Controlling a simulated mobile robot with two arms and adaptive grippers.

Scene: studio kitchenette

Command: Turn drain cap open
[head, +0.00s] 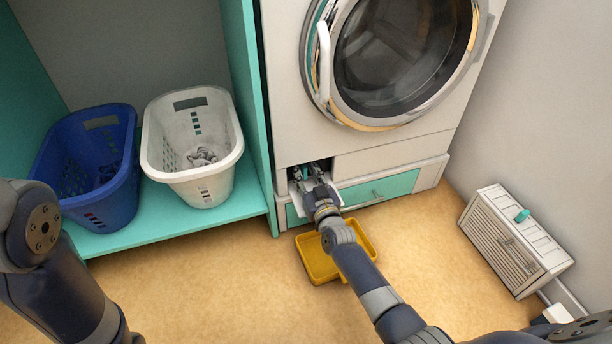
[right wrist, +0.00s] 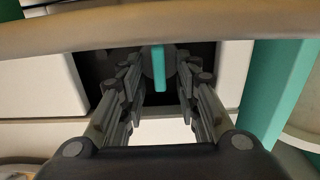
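The drain cap (right wrist: 159,68) is a round grey piece with an upright teal grip bar, inside a dark recess low on the washing machine (head: 300,75). It shows in the right wrist view; in the head view my gripper mostly hides it. My right gripper (right wrist: 160,75) is at the recess, with one finger on each side of the cap. Gaps show between the fingers and the teal bar, so it looks open. It also shows in the head view (head: 311,180). A white flap (head: 297,203) hangs open below the recess. My left arm is at the left edge; its gripper is out of view.
A yellow tray (head: 313,262) lies on the floor below the recess. A blue basket (head: 112,190) and a white basket (head: 215,180) stand on the teal shelf (head: 150,237) at left. A slatted white box (head: 515,245) is at right. Floor between is clear.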

